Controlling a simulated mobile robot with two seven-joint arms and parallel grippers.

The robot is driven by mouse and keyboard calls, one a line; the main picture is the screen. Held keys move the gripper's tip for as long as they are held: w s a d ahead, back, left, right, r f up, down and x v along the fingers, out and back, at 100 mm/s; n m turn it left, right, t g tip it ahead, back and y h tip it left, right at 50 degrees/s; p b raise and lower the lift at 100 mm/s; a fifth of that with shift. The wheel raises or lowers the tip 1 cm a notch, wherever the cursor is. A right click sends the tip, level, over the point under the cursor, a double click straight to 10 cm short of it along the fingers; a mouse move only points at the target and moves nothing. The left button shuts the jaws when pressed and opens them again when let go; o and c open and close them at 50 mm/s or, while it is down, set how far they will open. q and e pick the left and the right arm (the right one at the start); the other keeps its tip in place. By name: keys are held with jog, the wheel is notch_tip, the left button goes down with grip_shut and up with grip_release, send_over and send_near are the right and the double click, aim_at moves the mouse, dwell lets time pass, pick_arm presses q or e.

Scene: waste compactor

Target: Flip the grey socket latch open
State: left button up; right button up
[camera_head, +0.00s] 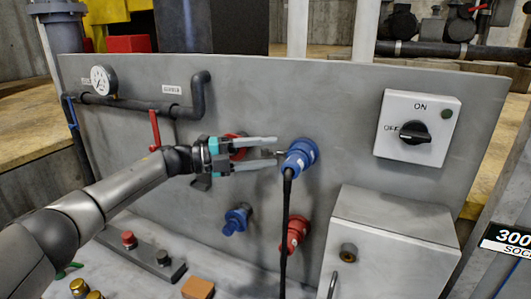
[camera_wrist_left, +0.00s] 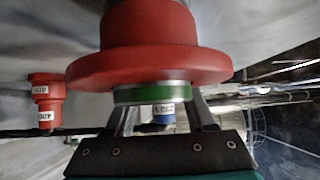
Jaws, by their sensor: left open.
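A blue socket with a plug (camera_head: 300,157) sits on the grey panel, and a black cable hangs from it. My left gripper (camera_head: 276,151) comes in from the left, open, its fingertips just left of the blue socket. A small piece shows between the tips, but I cannot tell whether it is the grey latch or whether the fingers touch it. In the left wrist view, a small labelled blue part (camera_wrist_left: 164,117) shows between the fingers, partly covered by a large red flanged part (camera_wrist_left: 150,55). My right gripper is not in view.
A red round part (camera_head: 238,152) is behind my left gripper. Below are a blue connector (camera_head: 236,220) and a red socket (camera_head: 296,234). A rotary switch box (camera_head: 416,127) is at right, a grey box (camera_head: 390,250) at lower right. A pipe with a gauge (camera_head: 103,80) runs upper left.

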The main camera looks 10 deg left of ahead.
pick_arm(q)
jog(key=b+v, duration=0.3)
jog(key=v, duration=1.2)
